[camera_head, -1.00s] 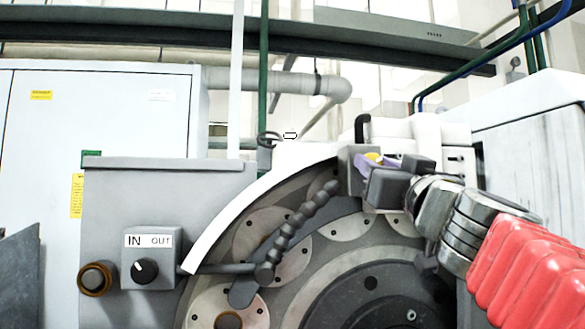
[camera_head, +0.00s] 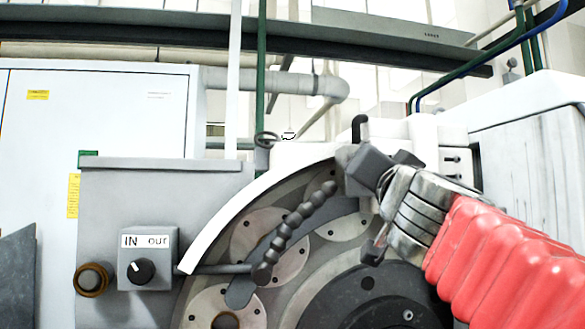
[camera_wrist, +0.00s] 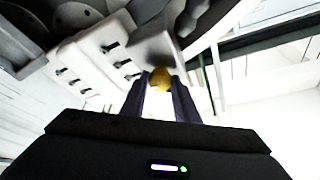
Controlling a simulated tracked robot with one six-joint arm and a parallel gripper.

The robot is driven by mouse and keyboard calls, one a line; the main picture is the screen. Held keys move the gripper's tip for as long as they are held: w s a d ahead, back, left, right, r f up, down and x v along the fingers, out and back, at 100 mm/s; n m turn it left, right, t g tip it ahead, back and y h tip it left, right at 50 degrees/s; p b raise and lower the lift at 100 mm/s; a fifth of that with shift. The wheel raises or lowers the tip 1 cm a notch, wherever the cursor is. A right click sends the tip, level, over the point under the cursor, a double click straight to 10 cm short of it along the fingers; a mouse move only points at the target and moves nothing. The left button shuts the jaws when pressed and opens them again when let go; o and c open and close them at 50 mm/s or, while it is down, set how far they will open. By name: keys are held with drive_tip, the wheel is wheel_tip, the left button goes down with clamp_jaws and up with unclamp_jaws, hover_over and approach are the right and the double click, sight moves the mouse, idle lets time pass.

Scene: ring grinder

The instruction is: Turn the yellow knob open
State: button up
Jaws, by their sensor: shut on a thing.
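The yellow knob (camera_wrist: 160,79) shows in the wrist view between the tips of my two purple fingers, in front of a grey block (camera_wrist: 153,48). My gripper (camera_wrist: 160,90) is shut on the knob. In the head view my gripper (camera_head: 372,168) reaches the grey block at the top right of the white curved guard, and my gripper body and wrist hide the knob there.
A jointed grey hose (camera_head: 297,220) and the large grinder disc (camera_head: 375,300) lie left of and below my arm. A control box with a black IN/OUT knob (camera_head: 141,271) stands at the left. A white housing (camera_head: 530,130) stands at the right.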

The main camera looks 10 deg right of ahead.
drive_tip(key=shift+f+m, duration=0.1)
drive_tip(key=shift+m, duration=0.4)
drive_tip(key=shift+m+g+h, duration=0.3)
drive_tip(key=shift+m+h, duration=0.2)
drive_tip(key=shift+m, duration=0.2)
drive_tip(key=shift+m+g+h, duration=0.4)
drive_tip(key=shift+m+g, duration=0.2)
drive_tip(key=shift+m, duration=1.1)
drive_tip(key=o, duration=1.1)
drive_tip(key=shift+c, duration=0.2)
drive_tip(key=v, duration=1.3)
drive_tip(key=shift+s+a, duration=0.25)
drive_tip(key=shift+s, duration=0.1)
